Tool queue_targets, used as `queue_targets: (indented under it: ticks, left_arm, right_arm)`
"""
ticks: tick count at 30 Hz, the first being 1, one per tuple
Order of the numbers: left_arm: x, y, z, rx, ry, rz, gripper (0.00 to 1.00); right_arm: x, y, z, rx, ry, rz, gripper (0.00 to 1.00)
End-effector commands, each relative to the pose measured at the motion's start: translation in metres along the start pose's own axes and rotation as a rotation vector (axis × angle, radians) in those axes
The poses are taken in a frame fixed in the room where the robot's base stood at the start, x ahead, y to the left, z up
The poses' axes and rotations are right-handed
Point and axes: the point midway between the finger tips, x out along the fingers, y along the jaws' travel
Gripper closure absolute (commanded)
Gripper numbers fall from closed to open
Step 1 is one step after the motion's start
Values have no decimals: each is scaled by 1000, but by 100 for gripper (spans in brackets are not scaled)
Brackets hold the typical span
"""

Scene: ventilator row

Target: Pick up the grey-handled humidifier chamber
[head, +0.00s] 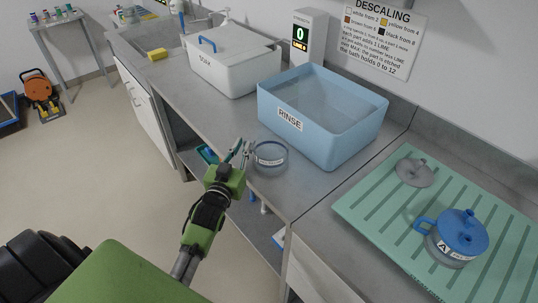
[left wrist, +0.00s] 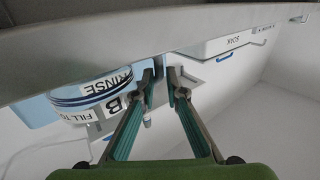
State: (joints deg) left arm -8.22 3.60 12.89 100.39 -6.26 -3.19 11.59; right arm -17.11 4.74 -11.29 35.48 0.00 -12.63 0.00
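A clear round chamber (head: 271,158) with a dark blue band and a white label stands upright near the bench's front edge. In the left wrist view the chamber (left wrist: 88,97) shows at left, marked B. Its handle is hard to make out at the fingertips. My right gripper is not in view.
The blue RINSE tub (head: 290,120) stands behind the chamber, the white SOAK tub (head: 205,72) farther back. A green mat (head: 375,205) at right holds a grey lid (head: 415,172) and a blue-lidded, blue-handled chamber (head: 457,240) marked A.

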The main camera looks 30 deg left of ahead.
Motion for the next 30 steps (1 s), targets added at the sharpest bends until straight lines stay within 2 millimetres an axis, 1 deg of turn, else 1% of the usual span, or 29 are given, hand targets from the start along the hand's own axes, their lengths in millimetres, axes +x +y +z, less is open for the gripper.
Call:
queue_targets:
  ticks: [1,3,6,13,15,30]
  left_arm:
    - [9,0,-3,1,0,0,88]
    - [17,0,-2,1,0,0,88]
    - [23,0,-1,1,0,1,88]
    - [24,0,0,1,-1,1,88]
    - [24,0,0,1,-1,1,100]
    - [24,1,-4,-1,3,1,100]
  right_arm:
    - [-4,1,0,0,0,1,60]
    - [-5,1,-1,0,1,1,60]
    - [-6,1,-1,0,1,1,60]
    - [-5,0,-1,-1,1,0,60]
    - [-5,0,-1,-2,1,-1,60]
    - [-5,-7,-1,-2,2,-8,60]
